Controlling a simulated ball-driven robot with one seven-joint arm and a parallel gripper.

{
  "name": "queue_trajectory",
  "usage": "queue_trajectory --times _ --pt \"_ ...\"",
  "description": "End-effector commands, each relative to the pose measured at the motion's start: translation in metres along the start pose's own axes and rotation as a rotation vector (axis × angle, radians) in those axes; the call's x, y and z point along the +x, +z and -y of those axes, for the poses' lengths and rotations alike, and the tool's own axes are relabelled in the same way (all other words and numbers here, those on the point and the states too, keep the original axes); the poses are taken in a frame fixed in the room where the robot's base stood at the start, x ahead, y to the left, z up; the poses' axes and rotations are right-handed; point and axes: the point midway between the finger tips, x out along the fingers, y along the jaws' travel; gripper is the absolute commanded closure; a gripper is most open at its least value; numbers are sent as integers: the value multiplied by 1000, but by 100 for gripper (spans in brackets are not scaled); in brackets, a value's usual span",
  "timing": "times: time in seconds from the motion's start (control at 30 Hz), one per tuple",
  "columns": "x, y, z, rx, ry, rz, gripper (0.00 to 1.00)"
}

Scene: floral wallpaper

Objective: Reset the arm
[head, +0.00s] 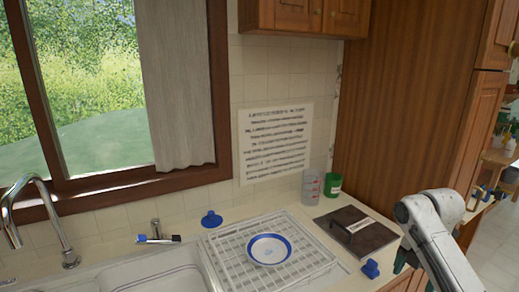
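My white arm (440,240) rises from the bottom right corner and bends at a rounded joint near the right end of the counter. I cannot make out my gripper or its fingertips in the head view, so its hold is not shown.
A white dish rack (311,264) on the counter holds a blue-rimmed plate (269,249). Right of it are a dark-topped box (378,238), a clear measuring cup (311,187) and a green container (333,185). The sink (155,276) and faucet (36,182) are left. A tall wooden cabinet (400,100) stands behind my arm.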

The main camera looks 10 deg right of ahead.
Motion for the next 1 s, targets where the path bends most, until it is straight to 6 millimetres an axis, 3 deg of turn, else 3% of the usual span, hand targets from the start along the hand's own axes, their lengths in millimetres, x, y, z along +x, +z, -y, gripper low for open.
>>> queue_trajectory --times 0.37,0.67,0.87,1.0 --pt "35 -47 -11 131 45 -40 22" --pt "79 -112 -12 355 89 -104 22" --pt "125 -182 12 655 104 -174 22" --pt "155 -226 48 927 92 -208 22"
